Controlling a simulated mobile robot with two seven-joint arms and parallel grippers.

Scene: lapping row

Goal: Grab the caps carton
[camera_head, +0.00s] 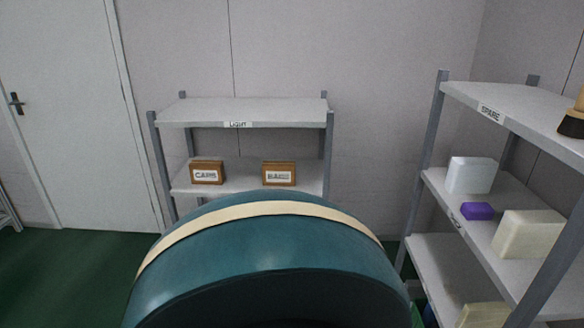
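A small brown carton (207,173) with a white label stands on the second shelf of the rack against the far wall, on the left; its label seems to read "CAPS", though it is blurred. A similar brown carton (279,174) stands to its right on the same shelf, with a label too blurred to read surely. The two cartons are apart. Neither of my grippers shows in the head view.
A large teal rounded body with a cream band (262,250) fills the lower middle and hides the far rack's lower part. A shelf unit (440,160) labelled "SPARE" on the right holds white, purple and cream blocks. Green floor is clear at left, before a door (75,110).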

